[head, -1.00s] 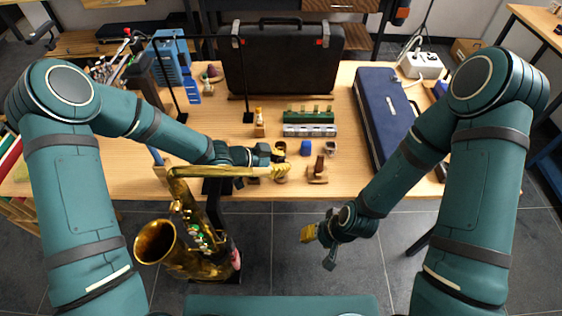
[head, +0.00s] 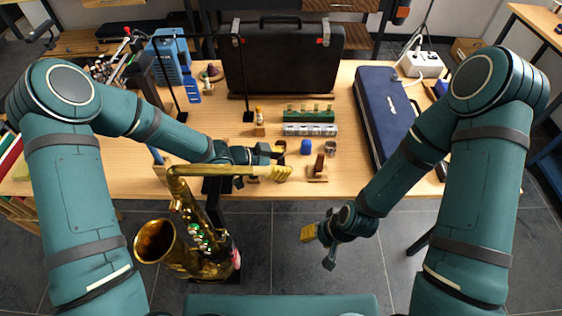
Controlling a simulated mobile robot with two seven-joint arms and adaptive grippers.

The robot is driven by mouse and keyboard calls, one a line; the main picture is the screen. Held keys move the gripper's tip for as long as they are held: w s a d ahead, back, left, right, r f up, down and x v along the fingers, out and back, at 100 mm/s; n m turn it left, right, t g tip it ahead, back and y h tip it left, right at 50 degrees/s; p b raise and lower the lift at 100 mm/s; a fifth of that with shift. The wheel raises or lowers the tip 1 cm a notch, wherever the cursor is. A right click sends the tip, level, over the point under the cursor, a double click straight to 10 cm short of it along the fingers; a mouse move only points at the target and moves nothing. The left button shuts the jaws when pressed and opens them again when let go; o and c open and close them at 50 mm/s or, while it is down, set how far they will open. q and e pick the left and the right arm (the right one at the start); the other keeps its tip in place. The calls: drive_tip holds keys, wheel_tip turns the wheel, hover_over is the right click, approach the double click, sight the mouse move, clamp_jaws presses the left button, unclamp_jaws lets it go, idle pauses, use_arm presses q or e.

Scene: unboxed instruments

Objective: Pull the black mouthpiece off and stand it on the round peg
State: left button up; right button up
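The gold saxophone (head: 190,238) stands upright at the front left, and its neck (head: 212,170) runs right toward my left gripper. My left gripper (head: 277,161) is at the end of the neck, with its yellow finger over the neck's line and a dark finger farther back. The black mouthpiece cannot be made out; the gripper seems to hide it. Whether the fingers grip anything is unclear. A dark brown round peg (head: 319,164) stands on a small base just right of the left gripper. My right gripper (head: 318,248) is open and empty in front of the table.
A green and silver rack (head: 310,123) lies farther back. A long blue case (head: 384,115) lies at the right, a black case (head: 281,62) at the back. The table front right of the peg is clear.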

use_arm(q)
drive_tip(key=v, duration=1.2)
idle(0.4)
